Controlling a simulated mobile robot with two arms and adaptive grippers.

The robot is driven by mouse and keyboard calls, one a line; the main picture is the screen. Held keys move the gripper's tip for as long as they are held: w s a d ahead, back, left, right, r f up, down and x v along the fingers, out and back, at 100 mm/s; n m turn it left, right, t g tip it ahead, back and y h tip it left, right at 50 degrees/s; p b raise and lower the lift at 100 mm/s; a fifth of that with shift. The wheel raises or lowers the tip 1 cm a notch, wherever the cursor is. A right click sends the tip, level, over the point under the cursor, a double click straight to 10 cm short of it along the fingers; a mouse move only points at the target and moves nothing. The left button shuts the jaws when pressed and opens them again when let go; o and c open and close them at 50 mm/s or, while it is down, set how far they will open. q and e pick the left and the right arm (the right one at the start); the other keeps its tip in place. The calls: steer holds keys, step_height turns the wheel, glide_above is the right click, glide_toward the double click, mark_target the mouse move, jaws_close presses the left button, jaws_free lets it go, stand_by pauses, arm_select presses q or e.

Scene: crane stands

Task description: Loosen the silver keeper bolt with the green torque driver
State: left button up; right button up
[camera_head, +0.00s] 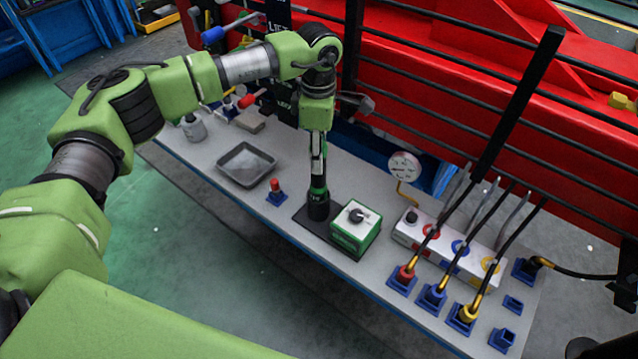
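My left arm reaches in from the left and bends down over the grey bench. Its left gripper (318,165) points straight down, seen nearly edge-on, so the gap between its fingers does not show. Directly below its fingertips stands the green torque driver (318,186), upright, its lower end in a black socket on a dark plate. The fingers overlap the driver's top in the view; I cannot tell whether they touch or grip it. I cannot make out the silver keeper bolt. My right gripper is not in view.
A green box with a black knob (356,226) stands close to the driver's right. A grey tray (247,164) and a red-topped plug (275,190) lie left. A gauge (405,166) and hose connectors (405,277) stand right. Black rails and a red structure (450,75) rise behind the bench.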

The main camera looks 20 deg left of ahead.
arm_select(q)
jaws_close()
steer(key=shift+w+r, duration=0.15)
steer(key=shift+r, duration=0.3)
steer(key=shift+r+p, duration=2.9)
steer(key=shift+r, duration=2.45)
